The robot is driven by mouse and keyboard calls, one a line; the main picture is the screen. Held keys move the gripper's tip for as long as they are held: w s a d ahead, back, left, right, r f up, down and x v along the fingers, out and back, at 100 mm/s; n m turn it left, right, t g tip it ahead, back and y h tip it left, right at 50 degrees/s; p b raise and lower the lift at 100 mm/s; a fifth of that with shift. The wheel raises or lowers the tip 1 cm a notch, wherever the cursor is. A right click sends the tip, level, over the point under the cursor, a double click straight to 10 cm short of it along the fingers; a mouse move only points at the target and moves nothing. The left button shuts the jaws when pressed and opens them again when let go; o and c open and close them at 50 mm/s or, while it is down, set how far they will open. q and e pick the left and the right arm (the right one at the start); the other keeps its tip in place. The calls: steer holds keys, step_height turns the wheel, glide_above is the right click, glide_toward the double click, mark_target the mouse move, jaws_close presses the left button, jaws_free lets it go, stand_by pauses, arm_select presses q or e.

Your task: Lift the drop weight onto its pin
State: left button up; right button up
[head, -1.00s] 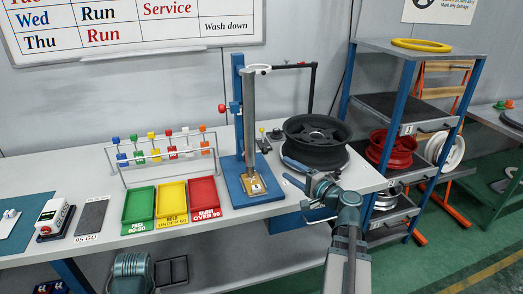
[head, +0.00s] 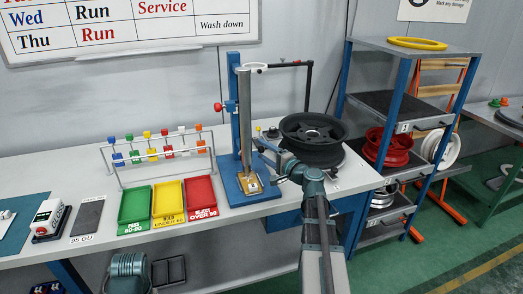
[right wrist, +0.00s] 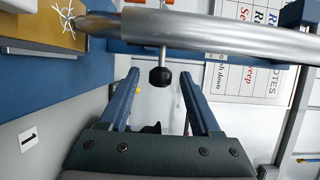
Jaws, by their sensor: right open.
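The drop rig (head: 231,95) is a blue column on a blue base with an upright steel tube (head: 246,115). A rod with a black knob sticks out of the tube's side; in the right wrist view this knob (right wrist: 160,76), seemingly the drop weight's handle, appears between my fingertips. My right gripper (head: 266,161) is open beside the tube's lower part. No contact with the knob shows, and depth is unclear. The weight itself is hidden, and I cannot make out its pin. A red knob (head: 218,107) sits left of the column.
A brass plate (head: 249,184) lies under the tube. Green, yellow and red trays (head: 202,197) stand left of the base, with a rack of coloured pieces (head: 163,150) behind. A black wheel (head: 312,135) stands close right, beside my right arm. A shelf rack (head: 405,85) is further right.

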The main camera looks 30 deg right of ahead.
steer(key=shift+w+a, duration=0.15)
steer(key=shift+w, duration=0.65)
jaws_close()
stand_by(1.0)
